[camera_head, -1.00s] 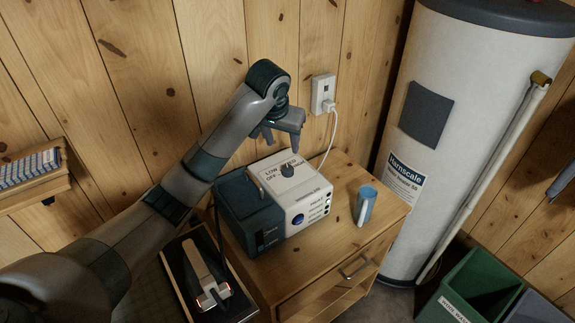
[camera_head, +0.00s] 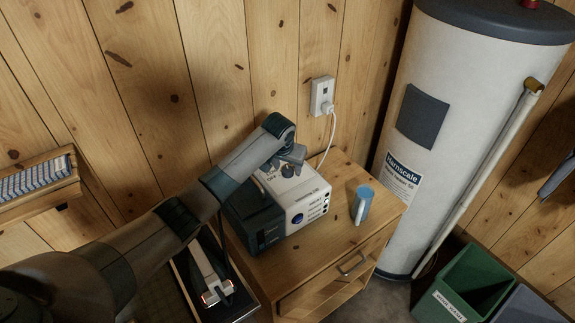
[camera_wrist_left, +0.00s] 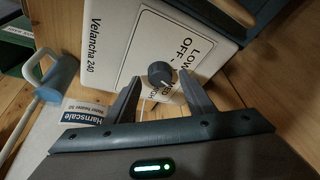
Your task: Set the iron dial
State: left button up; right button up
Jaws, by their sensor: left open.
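The iron's base unit (camera_head: 248,213) is a white and dark box on the wooden cabinet, with LOW and OFF markings on its white top. The dial (camera_wrist_left: 160,73) is a dark round knob on that top; it also shows partly under the gripper in the head view (camera_head: 287,171). My left gripper (camera_wrist_left: 160,78) is open, its two fingers on either side of the dial. It also shows in the head view (camera_head: 292,157), just over the dial. I cannot tell whether the fingers touch it. The iron (camera_head: 210,283) rests on a dark stand left of the cabinet.
A white cord runs to the wall outlet (camera_head: 322,96). A tall white water heater (camera_head: 450,110) and green bin (camera_head: 468,285) are to the right.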

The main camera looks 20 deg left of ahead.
pick_arm(q)
jog(key=shift+w+f, duration=0.1)
jog(key=shift+f, duration=0.25)
jog(key=c, duration=1.1)
jog(key=shift+o, duration=0.2)
